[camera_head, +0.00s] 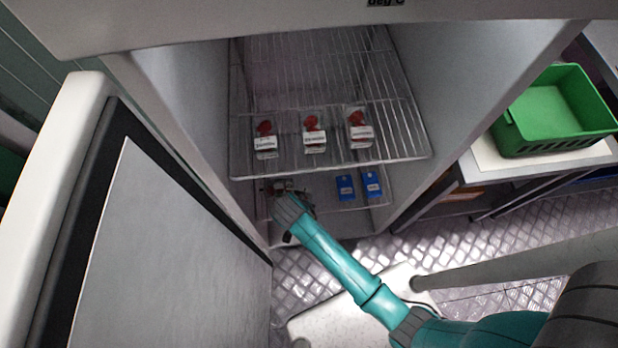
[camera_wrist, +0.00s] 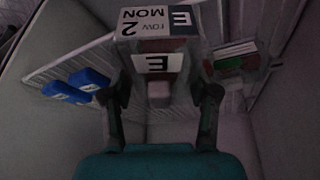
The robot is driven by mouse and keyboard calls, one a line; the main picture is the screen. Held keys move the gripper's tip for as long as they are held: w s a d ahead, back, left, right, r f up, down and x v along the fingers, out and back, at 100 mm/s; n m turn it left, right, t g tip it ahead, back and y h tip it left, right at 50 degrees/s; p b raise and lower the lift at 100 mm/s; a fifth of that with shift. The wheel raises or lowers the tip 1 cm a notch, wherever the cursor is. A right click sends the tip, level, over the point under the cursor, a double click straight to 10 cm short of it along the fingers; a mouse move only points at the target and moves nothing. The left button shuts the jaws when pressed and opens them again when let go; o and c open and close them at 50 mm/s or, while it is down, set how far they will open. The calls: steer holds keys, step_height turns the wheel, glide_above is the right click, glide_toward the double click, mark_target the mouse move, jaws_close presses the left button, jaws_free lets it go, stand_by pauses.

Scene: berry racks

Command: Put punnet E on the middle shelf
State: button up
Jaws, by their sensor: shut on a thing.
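Punnet E (camera_wrist: 158,64) is a clear box with a white label marked E and a top card reading "row 2 MON". My gripper (camera_wrist: 160,92) is shut on it, with one finger on each side. In the head view my gripper (camera_head: 284,190) reaches into the open fridge, at the left of the middle shelf (camera_head: 330,205), below the upper wire shelf. There my wrist largely hides punnet E. I cannot tell whether the punnet touches the shelf. Another clear punnet (camera_wrist: 236,62) with a pale label and some red stands close beside it in the wrist view.
Two blue boxes (camera_head: 345,186) (camera_head: 372,184) stand to the right on the same shelf. Three labelled punnets of red berries (camera_head: 314,138) stand on the upper shelf (camera_head: 388,155). The open fridge door (camera_head: 160,240) is at left. A green crate (camera_head: 550,115) sits on a table at right.

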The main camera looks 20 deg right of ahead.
glide_above(310, 182)
steer(key=s+a, duration=0.1)
steer(key=shift+s+a, duration=0.15)
steer(key=shift+s, duration=0.05)
steer(key=shift+w+f, duration=0.15)
steer(key=shift+f, duration=1.55)
steer(key=shift+f, duration=0.1)
steer(key=o, duration=0.9)
steer(key=shift+o, duration=0.2)
steer(key=shift+r, duration=0.5)
steer(key=v, duration=0.4)
steer(key=shift+s+a+r, duration=0.1)
steer(key=shift+s+r, duration=0.1)
steer(key=shift+s, duration=0.05)
steer(key=s+a, duration=0.2)
steer(key=s, duration=0.1)
steer(key=s+a, duration=0.5)
steer(key=s, duration=0.1)
steer(key=shift+a+f, duration=0.15)
steer(key=shift+a, duration=0.15)
